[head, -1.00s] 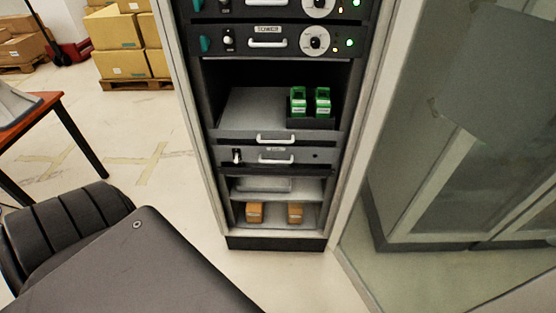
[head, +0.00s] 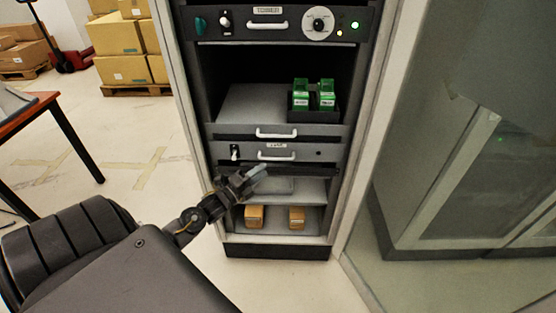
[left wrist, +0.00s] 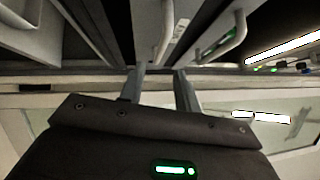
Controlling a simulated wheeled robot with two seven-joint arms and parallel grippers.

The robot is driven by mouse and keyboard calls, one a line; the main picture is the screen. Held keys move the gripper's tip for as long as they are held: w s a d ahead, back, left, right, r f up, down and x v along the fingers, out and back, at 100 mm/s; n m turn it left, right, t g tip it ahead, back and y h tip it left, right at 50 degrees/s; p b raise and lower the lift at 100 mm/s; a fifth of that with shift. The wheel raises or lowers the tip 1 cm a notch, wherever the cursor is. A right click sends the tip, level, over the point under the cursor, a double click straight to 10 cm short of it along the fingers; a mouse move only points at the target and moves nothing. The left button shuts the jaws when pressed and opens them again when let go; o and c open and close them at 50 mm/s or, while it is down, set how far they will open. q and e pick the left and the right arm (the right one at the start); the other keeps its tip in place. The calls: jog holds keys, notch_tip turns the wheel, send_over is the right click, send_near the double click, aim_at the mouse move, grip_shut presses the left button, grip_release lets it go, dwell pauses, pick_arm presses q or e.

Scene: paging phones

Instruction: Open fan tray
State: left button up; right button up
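A labelled handle (left wrist: 166,32) lies beyond the fingertips. My right gripper is not in view.
Above is a shelf drawer (head: 235,134) with its own handle (head: 277,133) and a holder of green items (head: 314,95). Below are shelves with orange-brown boxes (head: 254,216). A glass-doored cabinet (head: 470,170) stands right; a table (head: 50,110) stands left.

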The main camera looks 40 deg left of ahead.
aim_at(278, 159)
pick_arm(q)
jog(key=w, duration=0.2)
jog(key=w+d, duration=0.1)
jog(key=w, duration=0.2)
jog(key=w+r, duration=0.1)
jog(key=w, duration=0.2)
jog(key=shift+w+d+p, duration=0.15)
jog(key=shift+p, duration=0.2)
grip_shut()
